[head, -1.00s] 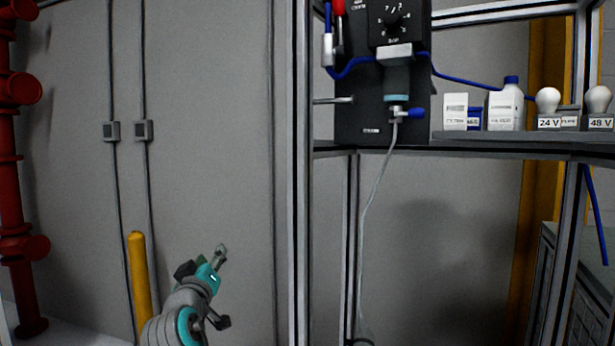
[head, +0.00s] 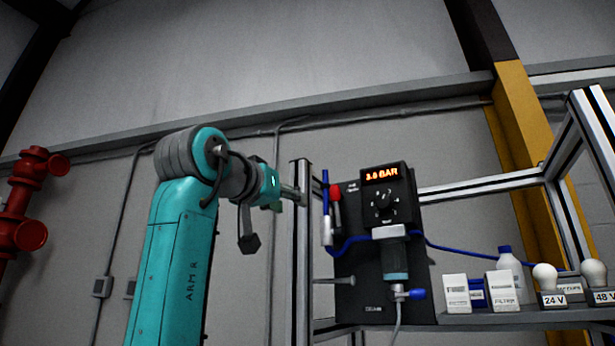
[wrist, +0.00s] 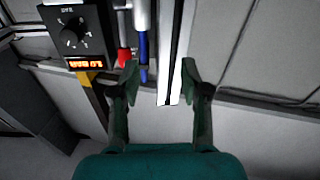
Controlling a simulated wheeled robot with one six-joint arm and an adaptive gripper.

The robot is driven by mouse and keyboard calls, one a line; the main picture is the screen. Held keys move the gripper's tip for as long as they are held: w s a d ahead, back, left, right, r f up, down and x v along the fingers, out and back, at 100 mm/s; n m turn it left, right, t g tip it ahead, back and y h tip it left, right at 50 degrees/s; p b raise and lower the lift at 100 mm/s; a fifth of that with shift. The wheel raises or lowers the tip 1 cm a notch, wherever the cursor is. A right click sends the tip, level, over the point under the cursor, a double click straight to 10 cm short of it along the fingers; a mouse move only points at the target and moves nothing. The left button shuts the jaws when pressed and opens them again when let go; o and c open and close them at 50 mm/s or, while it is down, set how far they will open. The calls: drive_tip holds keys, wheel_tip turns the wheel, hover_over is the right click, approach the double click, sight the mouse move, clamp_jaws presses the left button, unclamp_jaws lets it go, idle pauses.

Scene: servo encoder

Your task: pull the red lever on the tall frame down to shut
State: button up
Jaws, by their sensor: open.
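The red lever (head: 336,192) is on the upper left of the black panel (head: 358,285) on the tall frame (head: 300,250), beside a blue tube. In the head view its red end is up, above a pale metal part. It also shows in the wrist view (wrist: 124,57), just left of my left fingertip. My gripper (head: 298,194) is open and empty, left of the lever at about its height. In the wrist view my gripper's fingers (wrist: 160,75) stand apart, with the frame's upright between them in the picture. I cannot tell whether a finger touches anything.
A lit display reading 3.0 BAR (head: 382,175) sits above a black dial (head: 386,205). A blue hose (head: 460,275) runs right. Boxes (head: 457,293), a bottle (head: 510,270) and bulbs (head: 545,277) stand on the shelf at right.

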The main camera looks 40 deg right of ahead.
drive_tip(key=m+g, duration=0.1)
approach(332, 190)
drive_tip(key=shift+x, duration=5.4)
drive_tip(key=c, duration=0.5)
